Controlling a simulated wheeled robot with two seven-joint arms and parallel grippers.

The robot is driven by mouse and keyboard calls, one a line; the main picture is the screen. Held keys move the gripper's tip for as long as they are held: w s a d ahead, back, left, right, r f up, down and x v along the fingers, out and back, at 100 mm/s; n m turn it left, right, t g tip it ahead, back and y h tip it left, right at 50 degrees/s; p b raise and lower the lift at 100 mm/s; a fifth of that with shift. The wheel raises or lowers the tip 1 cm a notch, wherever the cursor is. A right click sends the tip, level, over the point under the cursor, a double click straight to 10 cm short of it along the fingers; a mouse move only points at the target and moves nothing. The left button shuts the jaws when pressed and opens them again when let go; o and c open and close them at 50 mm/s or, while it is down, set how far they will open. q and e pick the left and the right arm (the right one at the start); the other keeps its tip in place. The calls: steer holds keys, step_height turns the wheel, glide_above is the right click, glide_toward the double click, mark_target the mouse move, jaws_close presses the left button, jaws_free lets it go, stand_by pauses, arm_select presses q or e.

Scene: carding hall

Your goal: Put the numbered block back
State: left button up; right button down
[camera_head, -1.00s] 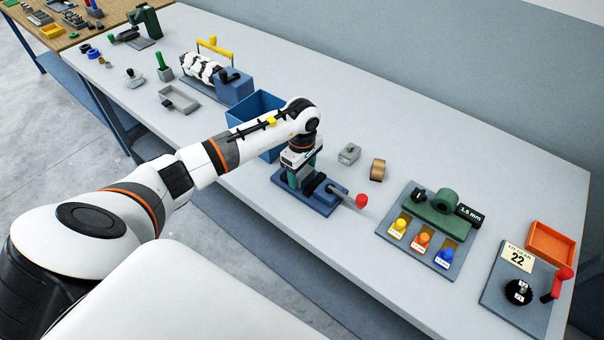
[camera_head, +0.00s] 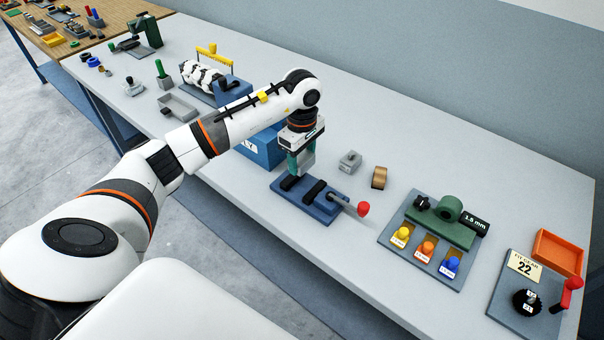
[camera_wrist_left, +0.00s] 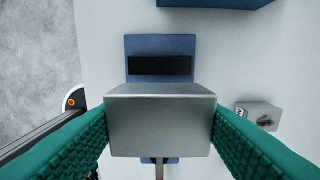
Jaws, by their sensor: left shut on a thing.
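My left gripper (camera_head: 301,163) has teal fingers and is shut on a plain silver-grey block (camera_wrist_left: 160,122). In the left wrist view the block sits between both fingers; no number shows on the face I see. The gripper holds it above a blue clamp fixture (camera_head: 333,214) with black jaw bars and a red-knobbed lever. The fixture's blue plate and one black bar (camera_wrist_left: 160,65) also show in the left wrist view, partly hidden by the block. A small grey block with a marking (camera_head: 350,161) lies on the table to the right. My right gripper is out of view.
A blue bin (camera_head: 262,152) stands behind the arm. A plate with yellow, orange and blue knobs (camera_head: 388,240), an orange tray (camera_head: 540,243) and a "22" gear plate (camera_head: 503,293) stand farther right.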

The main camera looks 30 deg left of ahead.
mark_target(302, 157)
arm_select(q)
steer(key=shift+r+p, duration=0.65)
steer(key=shift+r, duration=1.75)
steer(key=shift+f, duration=0.1)
